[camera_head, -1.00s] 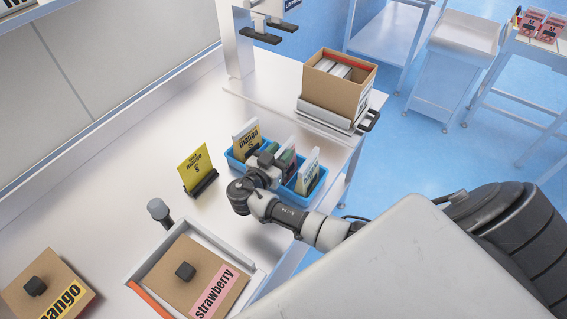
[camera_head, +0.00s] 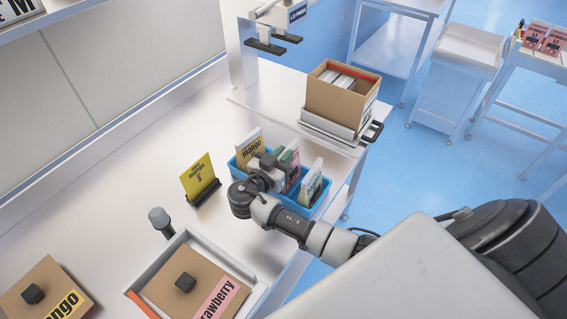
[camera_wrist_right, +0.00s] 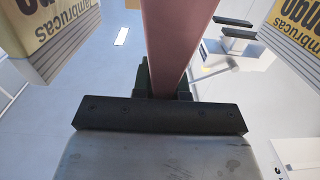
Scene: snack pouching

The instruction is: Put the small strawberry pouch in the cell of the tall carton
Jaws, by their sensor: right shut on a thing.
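The small strawberry pouch (camera_head: 293,178) is pink and stands upright in the middle of a blue bin (camera_head: 306,202). My right gripper (camera_head: 281,163) is shut on it from the left side, and its arm hides part of the bin. In the right wrist view the pouch shows edge-on as a pink strip (camera_wrist_right: 178,40) between the fingers (camera_wrist_right: 163,88). An open brown carton (camera_head: 334,97) with white dividers or packs inside stands on a tray at the back right. My left gripper is not in view.
Pouches stand at both ends of the bin: a mango pouch (camera_head: 250,148) and another (camera_head: 313,181). A yellow mango card (camera_head: 199,175) stands in a black holder to the left. Lidded strawberry (camera_head: 205,285) and mango (camera_head: 40,285) boxes lie in front. A machine (camera_head: 240,55) stands behind.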

